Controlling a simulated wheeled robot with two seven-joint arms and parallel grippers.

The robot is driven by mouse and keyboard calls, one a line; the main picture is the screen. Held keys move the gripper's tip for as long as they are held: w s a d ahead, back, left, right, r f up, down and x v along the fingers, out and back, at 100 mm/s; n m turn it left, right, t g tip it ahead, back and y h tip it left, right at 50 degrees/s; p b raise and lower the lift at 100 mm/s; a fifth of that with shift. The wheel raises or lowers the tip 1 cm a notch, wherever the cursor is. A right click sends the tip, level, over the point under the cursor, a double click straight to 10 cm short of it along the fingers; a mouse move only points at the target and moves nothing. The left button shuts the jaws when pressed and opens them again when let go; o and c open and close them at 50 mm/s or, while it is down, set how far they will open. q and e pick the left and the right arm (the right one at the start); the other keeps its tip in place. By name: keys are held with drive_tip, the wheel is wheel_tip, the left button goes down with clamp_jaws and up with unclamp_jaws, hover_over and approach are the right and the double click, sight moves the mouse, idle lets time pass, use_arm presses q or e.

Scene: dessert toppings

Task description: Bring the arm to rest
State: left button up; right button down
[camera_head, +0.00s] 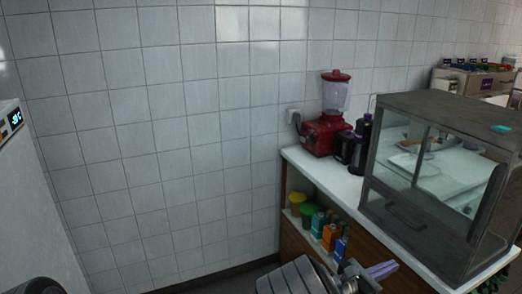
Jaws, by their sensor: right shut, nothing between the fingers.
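My right arm (292,279) comes in at the bottom edge, right of centre, as a grey ribbed link. My right gripper (382,270) is at its end, pointing right, with its fingers together and nothing held. It shows in front of the wooden cabinet (374,243), below the counter top. Its lower part is cut off by the frame edge. My left gripper does not show.
A white counter (345,184) bears a red blender (322,137), dark bottles and a glass display case (432,180). Colourful bottles (329,237) and tubs stand on the shelf below. A white appliance (30,210) is at left. The middle floor area looks clear.

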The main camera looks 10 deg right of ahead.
drive_tip(key=s+f+m+g+y, duration=0.1)
drive_tip(key=s+f+g+y, duration=0.1)
drive_tip(key=s+f, duration=0.35)
drive_tip(key=s+f+m+g+y, duration=0.2)
drive_tip(key=s+f, duration=0.1)
drive_tip(key=f, duration=0.6)
drive_tip(key=s+a+f+m+g+y, duration=0.4)
drive_tip(key=s+a+f+y, duration=0.4)
drive_tip(key=s+f, duration=0.5)
drive_tip(key=s+a+f+m+y, duration=0.2)
drive_tip(key=s+a+f, duration=0.1)
drive_tip(key=a, duration=0.3)
drive_tip(key=s+a+f+m+y, duration=0.2)
drive_tip(key=s+a+f+m, duration=0.1)
drive_tip(key=a, duration=0.3)
drive_tip(key=w+a+r+m+t+y, duration=0.1)
drive_tip(key=a+m+y, duration=0.4)
drive_tip(key=a+m, duration=0.6)
drive_tip(key=w+a+t, duration=0.1)
drive_tip(key=a+t, duration=0.1)
drive_tip(key=shift+a+r+t, duration=0.25)
drive_tip(key=shift+r+t, duration=0.1)
drive_tip(key=shift+t, duration=0.05)
